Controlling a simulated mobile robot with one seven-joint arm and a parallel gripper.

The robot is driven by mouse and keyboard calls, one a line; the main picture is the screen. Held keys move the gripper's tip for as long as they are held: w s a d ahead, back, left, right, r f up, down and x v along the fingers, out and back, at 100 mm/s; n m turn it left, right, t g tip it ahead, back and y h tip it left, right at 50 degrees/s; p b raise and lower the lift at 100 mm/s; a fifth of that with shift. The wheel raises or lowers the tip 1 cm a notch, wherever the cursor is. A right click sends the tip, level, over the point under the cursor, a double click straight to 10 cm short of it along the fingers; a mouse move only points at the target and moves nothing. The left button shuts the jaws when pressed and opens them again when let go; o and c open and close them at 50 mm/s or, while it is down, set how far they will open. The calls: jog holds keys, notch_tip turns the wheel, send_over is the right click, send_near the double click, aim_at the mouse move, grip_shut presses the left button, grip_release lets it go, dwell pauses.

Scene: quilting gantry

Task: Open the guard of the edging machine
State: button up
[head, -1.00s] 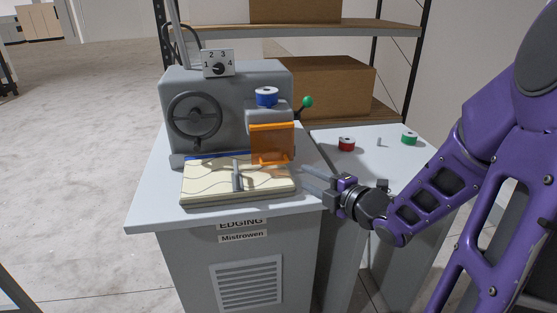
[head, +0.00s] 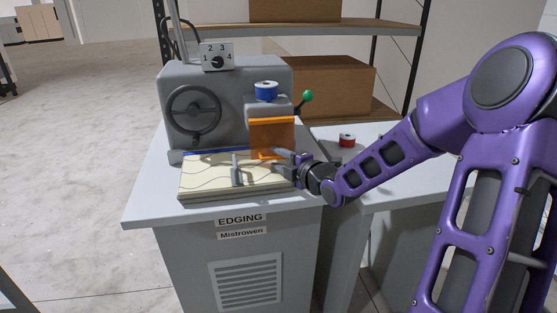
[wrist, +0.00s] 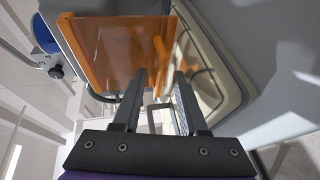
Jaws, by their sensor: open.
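The edging machine (head: 236,82) is a grey body with a handwheel, standing on a cabinet labelled EDGING. Its guard (head: 270,135) is a translucent orange panel hanging down at the machine's right front, in its lowered position. In the wrist view the guard (wrist: 108,52) fills the upper middle, with an orange bar handle (wrist: 160,62) near its right edge. My gripper (head: 281,160) is at the guard's lower right edge. In the wrist view my gripper (wrist: 159,78) is open, its two fingers pointing at the guard, with the bar just ahead between them. Contact cannot be told.
A cream quilted piece (head: 212,178) lies in front of the guard. A blue spool (head: 266,91) sits above it, and a green-knobbed lever (head: 307,97) sticks out at right. A red spool (head: 347,140) stands on the side table. A dial (head: 217,58) stands on top.

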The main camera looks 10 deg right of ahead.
grip_shut()
dwell(1.3)
